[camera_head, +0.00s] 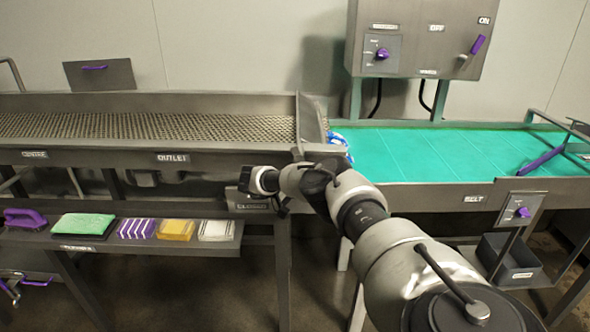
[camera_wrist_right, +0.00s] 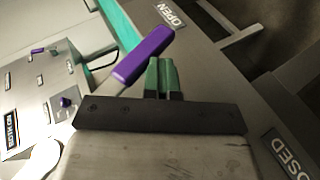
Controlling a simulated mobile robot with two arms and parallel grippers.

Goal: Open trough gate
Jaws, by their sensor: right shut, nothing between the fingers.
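The purple gate handle (camera_wrist_right: 143,56) shows in the right wrist view, slanting up toward a label reading OPEN (camera_wrist_right: 170,15). A second label, partly cut off and ending in "OSED" (camera_wrist_right: 291,155), lies at the lower right. My right gripper (camera_wrist_right: 163,64) is shut and empty, with its fingertips close beside the handle; I cannot tell whether they touch it. The handle is hidden there by my arm. My left gripper is out of view.
A green belt (camera_head: 430,152) runs to the right of the trough. Blue-and-white items (camera_head: 340,147) sit at their junction. A control box (camera_head: 425,40) is above the belt.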

